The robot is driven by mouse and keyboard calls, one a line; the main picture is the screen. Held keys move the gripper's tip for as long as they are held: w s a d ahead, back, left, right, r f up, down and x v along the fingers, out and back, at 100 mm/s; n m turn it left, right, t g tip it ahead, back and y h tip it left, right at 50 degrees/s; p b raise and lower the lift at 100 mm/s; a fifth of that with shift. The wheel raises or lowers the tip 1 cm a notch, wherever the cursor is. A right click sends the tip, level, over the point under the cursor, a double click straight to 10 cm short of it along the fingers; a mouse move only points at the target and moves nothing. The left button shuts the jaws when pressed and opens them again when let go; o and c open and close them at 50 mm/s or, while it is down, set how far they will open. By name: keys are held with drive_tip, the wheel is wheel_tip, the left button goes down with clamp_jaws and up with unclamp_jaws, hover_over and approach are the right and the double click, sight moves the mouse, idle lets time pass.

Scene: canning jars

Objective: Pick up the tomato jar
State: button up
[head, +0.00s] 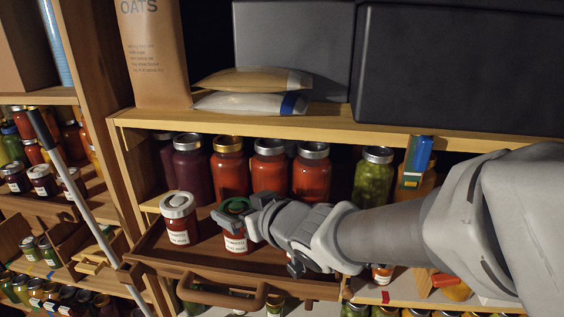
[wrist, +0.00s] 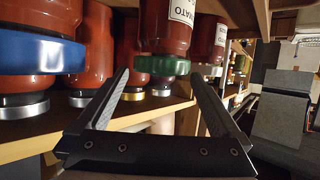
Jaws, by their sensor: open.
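A tomato jar (head: 236,239) with a green lid and white label stands upright in a pulled-out wooden drawer. In the wrist view, which is upside down, this jar (wrist: 165,25) lies ahead between my fingers, its label partly readable. My gripper (head: 245,213) is open at the jar's lid; it also shows in the wrist view (wrist: 160,76), one finger on each side of the green lid. I cannot tell whether the fingers touch it. A second tomato jar (head: 179,222) with a white lid stands to the left in the drawer.
A blue-lidded red jar (wrist: 35,25) is close beside my gripper in the wrist view. Several red jars (head: 229,172) and a green jar (head: 373,178) line the shelf behind. The upper shelf edge (head: 330,129) runs above my arm. The drawer handle (head: 220,296) juts out in front.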

drive_tip(key=shift+x, duration=2.8)
drive_tip(key=shift+c, duration=0.2)
clamp_jaws()
